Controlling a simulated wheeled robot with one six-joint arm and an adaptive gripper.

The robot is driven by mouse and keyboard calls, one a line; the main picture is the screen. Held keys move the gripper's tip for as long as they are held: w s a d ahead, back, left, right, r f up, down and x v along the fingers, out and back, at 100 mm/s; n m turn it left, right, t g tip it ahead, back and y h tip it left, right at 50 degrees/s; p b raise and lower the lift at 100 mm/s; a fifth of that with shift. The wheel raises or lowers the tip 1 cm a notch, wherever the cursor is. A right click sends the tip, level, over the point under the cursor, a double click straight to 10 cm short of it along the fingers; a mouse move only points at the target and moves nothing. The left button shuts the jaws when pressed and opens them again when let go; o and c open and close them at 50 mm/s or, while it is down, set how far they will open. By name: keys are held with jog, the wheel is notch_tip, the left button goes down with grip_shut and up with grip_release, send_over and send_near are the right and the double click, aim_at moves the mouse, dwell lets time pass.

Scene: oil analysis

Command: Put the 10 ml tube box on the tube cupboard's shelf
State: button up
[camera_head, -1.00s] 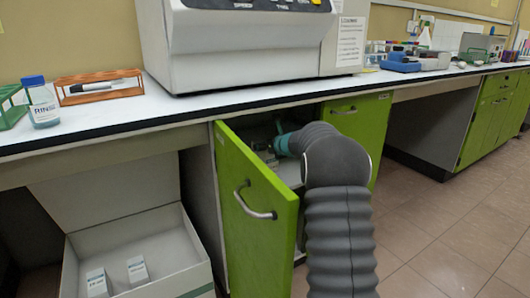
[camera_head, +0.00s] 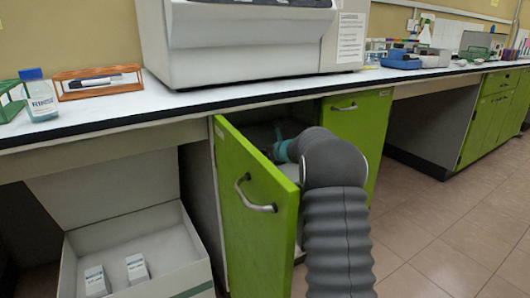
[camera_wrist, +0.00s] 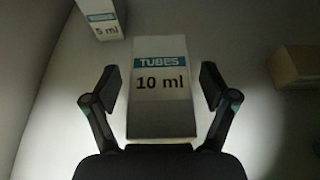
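The 10 ml tube box (camera_wrist: 161,108), white with a blue "TUBES" band, stands in the middle of the wrist view. My gripper (camera_wrist: 159,68) is open, with one finger on each side of this box and a visible gap on both sides. In the head view my arm reaches into the open green tube cupboard (camera_head: 257,215) under the bench. The pale surface around the box appears to be the shelf (camera_wrist: 60,120).
A 5 ml tube box (camera_wrist: 101,18) stands farther back on the left, and a brownish box (camera_wrist: 296,66) is at the right. The open door stands close left of my arm. A white carton (camera_head: 190,258) with two small boxes (camera_head: 137,267) sits at lower left.

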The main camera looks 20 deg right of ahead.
jog(key=shift+r, duration=0.2)
jog(key=v, duration=1.2)
